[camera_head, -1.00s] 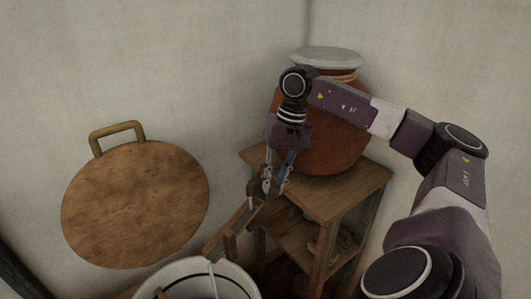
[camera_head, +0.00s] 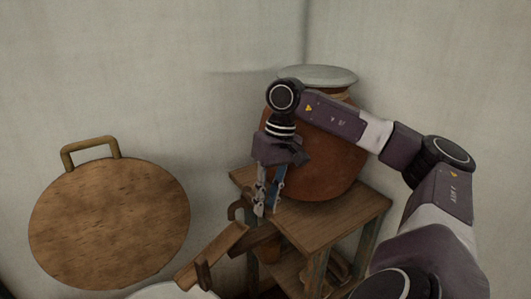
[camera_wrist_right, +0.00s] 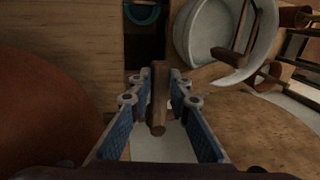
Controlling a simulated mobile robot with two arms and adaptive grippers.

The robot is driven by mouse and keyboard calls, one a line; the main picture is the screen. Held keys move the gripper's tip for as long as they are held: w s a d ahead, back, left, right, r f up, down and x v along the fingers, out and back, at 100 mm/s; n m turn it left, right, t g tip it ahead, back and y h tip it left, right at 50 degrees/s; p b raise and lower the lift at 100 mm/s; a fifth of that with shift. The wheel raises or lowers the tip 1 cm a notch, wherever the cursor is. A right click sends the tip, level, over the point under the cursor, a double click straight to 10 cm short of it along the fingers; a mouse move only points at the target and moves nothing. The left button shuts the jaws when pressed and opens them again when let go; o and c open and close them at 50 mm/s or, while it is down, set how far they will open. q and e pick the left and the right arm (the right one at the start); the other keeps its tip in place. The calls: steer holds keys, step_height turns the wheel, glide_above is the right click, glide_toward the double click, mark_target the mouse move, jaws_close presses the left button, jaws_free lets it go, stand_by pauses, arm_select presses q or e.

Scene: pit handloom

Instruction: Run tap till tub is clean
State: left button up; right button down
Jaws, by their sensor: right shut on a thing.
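My right gripper (camera_head: 262,212) is by the front edge of the pot's stand. In the right wrist view its blue-padded fingers (camera_wrist_right: 157,105) are closed around a brown wooden rod (camera_wrist_right: 158,98), which looks like the tap handle. A wooden spout (camera_head: 218,252) slopes down to the left below the gripper. The pale tub (camera_head: 176,292) is cut off by the bottom edge; it shows in the wrist view (camera_wrist_right: 190,32) with brown wooden parts across it. I cannot tell whether water runs now, or whether the tub is clean. My left gripper is out of view.
A big clay pot (camera_head: 325,150) with a pale lid (camera_head: 318,76) stands on a wooden stand (camera_head: 350,212) in the corner. A round wooden board (camera_head: 110,225) with a handle leans on the wall at left. Turquoise and terracotta items show in the wrist view.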

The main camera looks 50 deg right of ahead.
steer(key=shift+r, duration=0.1)
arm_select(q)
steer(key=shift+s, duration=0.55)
arm_select(e)
steer(key=c, duration=1.8)
jaws_free()
steer(key=shift+d, duration=0.1)
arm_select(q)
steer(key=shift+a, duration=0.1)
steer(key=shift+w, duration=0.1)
arm_select(e)
step_height(320, 180, up, 7)
steer(key=d, duration=0.1)
steer(key=shift+s+d, duration=0.15)
steer(key=shift+s, duration=0.05)
steer(key=shift+r, duration=0.15)
steer(key=shift+s, duration=0.1)
